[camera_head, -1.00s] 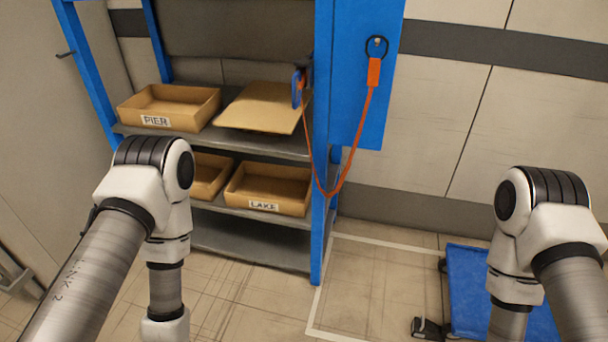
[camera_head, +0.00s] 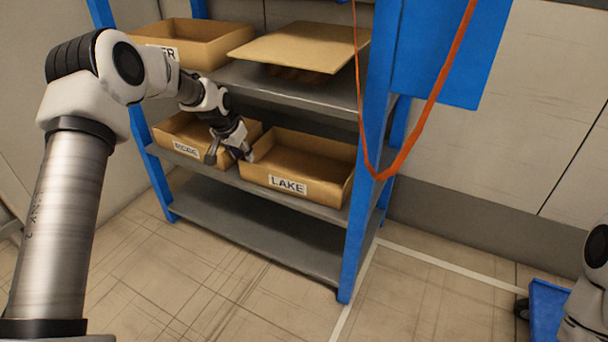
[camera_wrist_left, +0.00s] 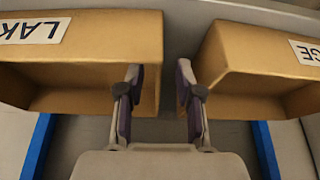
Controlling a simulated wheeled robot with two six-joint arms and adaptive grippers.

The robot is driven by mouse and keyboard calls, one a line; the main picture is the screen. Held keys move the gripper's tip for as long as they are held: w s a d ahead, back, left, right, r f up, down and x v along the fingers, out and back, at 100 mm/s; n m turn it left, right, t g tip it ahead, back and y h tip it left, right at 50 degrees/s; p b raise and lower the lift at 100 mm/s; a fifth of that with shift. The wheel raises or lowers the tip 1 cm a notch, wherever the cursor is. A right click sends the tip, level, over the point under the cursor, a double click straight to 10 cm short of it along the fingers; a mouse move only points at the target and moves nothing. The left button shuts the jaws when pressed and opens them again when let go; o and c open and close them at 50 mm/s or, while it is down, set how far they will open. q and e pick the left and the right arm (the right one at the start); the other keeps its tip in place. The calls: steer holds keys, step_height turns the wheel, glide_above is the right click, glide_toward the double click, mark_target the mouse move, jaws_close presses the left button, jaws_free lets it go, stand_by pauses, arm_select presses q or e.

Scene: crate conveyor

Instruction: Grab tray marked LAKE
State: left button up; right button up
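The tray marked LAKE (camera_head: 320,190) is an open cardboard-brown box on the middle shelf, with a white label on its front. It also shows upside down at the left of the left wrist view (camera_wrist_left: 110,38). My left gripper (camera_head: 231,156) is open at the tray's left end, near the gap to the neighbouring tray. In the left wrist view, the open fingers (camera_wrist_left: 158,98) appear on either side of the LAKE tray's end wall; I cannot tell how deep they reach. Nothing is gripped. My right gripper is out of view.
A second tray (camera_head: 178,148), its label ending in GE, stands close on the left. Above are another tray (camera_head: 205,50) and a flat brown board (camera_head: 300,45). A blue post (camera_head: 372,150) and hanging orange cord (camera_head: 430,105) stand right of LAKE. The bottom shelf (camera_head: 250,230) is empty.

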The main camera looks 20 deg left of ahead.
arm_select(q)
steer(key=b+x, duration=0.1)
steer(key=x, duration=0.2)
steer(key=shift+f, duration=0.2)
steer(key=shift+r, duration=0.25)
steer(key=shift+s, duration=0.1)
jaws_close()
steer(key=shift+d, duration=0.1)
